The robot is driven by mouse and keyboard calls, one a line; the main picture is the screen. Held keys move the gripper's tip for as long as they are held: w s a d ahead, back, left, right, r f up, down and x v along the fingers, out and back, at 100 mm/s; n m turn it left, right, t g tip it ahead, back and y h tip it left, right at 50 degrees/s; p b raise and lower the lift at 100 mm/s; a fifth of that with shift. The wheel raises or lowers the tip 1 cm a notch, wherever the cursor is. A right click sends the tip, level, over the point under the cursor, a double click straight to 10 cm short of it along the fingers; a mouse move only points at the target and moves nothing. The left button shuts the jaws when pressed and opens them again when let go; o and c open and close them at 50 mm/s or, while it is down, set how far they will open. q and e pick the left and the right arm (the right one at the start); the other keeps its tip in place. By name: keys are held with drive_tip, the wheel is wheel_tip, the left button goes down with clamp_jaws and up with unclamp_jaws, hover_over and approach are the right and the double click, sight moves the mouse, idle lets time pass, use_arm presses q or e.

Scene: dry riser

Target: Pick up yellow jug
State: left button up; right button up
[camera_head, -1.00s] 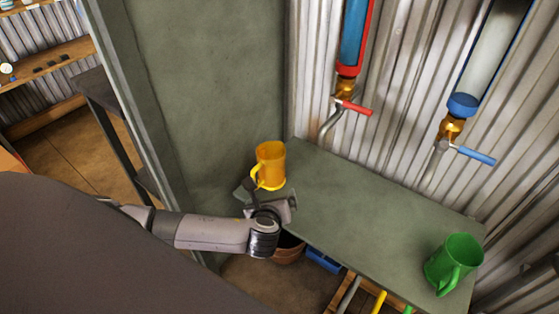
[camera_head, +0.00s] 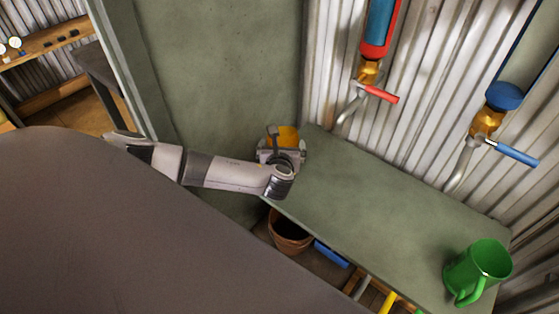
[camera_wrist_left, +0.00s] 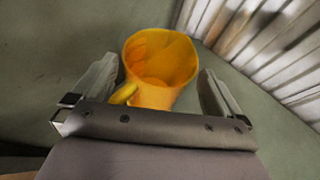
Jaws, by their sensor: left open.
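The yellow jug (camera_head: 287,136) stands upright at the left end of the green-grey shelf, mostly hidden behind my left gripper (camera_head: 275,142) in the head view. In the left wrist view the jug (camera_wrist_left: 160,62) shows its open mouth, with its handle toward the gripper's palm. My left gripper (camera_wrist_left: 158,85) is open there, with one finger on each side of the jug. Small gaps seem to show between the fingers and the jug; contact is hard to tell. My right gripper is not in view.
A green jug (camera_head: 477,272) stands at the right end of the shelf (camera_head: 375,200). Red-handled (camera_head: 380,94) and blue-handled (camera_head: 515,153) taps stick out from the corrugated wall above. A green-grey panel (camera_head: 220,80) rises at left. A brown bucket (camera_head: 290,232) sits below.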

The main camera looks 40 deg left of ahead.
use_arm(q)
drive_tip(key=shift+w+a+f, duration=0.15)
drive_tip(key=shift+w+a, duration=0.15)
drive_tip(key=shift+w, duration=0.1)
drive_tip(key=c, duration=1.1)
